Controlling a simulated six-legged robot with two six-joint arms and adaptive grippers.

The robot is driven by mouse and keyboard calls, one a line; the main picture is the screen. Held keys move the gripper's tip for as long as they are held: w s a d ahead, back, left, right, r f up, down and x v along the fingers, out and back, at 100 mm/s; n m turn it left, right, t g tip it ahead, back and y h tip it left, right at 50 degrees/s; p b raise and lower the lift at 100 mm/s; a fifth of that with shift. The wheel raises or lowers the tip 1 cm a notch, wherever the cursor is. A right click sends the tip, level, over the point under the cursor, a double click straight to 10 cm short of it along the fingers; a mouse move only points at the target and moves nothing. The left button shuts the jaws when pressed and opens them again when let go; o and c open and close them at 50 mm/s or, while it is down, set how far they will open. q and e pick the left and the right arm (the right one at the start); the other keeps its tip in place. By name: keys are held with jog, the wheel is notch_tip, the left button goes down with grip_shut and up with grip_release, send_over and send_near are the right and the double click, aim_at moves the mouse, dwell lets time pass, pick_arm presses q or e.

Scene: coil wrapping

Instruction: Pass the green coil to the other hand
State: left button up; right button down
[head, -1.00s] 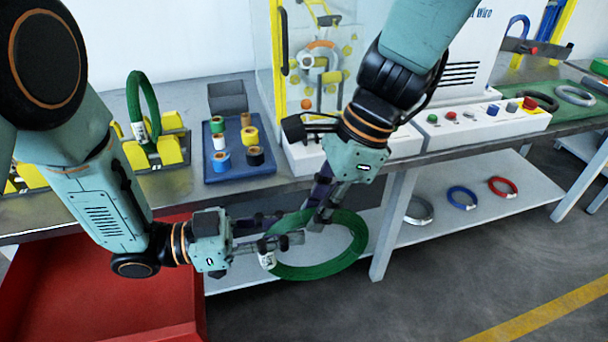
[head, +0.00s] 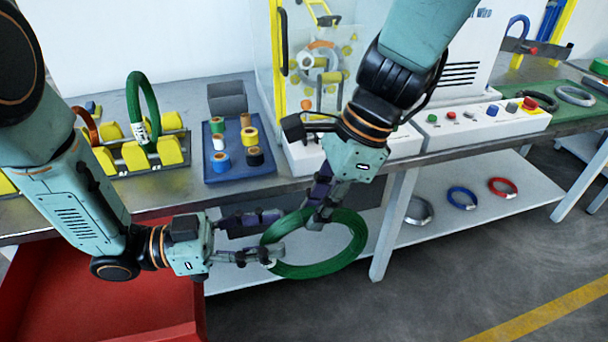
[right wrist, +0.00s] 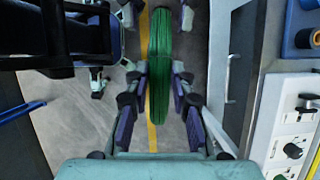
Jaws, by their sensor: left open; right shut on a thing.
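The green coil (head: 345,262) hangs in the air in front of the table edge in the head view. My right gripper (head: 318,215) is shut on its upper left part. In the right wrist view the coil (right wrist: 160,70) shows edge-on between the right fingers (right wrist: 158,105). My left gripper (head: 272,238) is open at the coil's left side, its fingertips close to the coil's rim. I cannot tell whether they touch it. Another green coil (head: 133,100) stands upright on a yellow roller stand on the table.
A blue tray (head: 268,168) with tape rolls and a grey bin (head: 230,97) sit on the table. A red bin (head: 90,290) stands below left. Blue (head: 461,196) and red (head: 502,186) coils lie on the lower shelf (head: 450,225). A machine control panel (head: 470,132) is behind right.

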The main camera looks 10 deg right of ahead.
pick_arm(q)
jog(key=a, duration=0.9)
jog(key=s+f+n+t+y, duration=0.3)
jog(key=f+n+t+y, duration=0.35)
jog(key=f+n, duration=0.4)
jog(key=s+a+f+n+g+y, duration=0.2)
jog(key=s+a+f+n+y, duration=0.2)
jog(key=s+a+f, duration=0.3)
jog(key=s+a+f+n+g+y, duration=0.3)
jog(key=s+a+f+n+y, duration=0.1)
jog(key=s+a+f+y, duration=0.3)
jog(key=s+a, duration=0.2)
jog(key=s, duration=0.2)
jog(key=shift+s+f, duration=0.15)
jog(key=shift+s, duration=0.2)
jog(key=shift+d+n+g+y, duration=0.1)
jog(key=shift+n+g+y, duration=0.15)
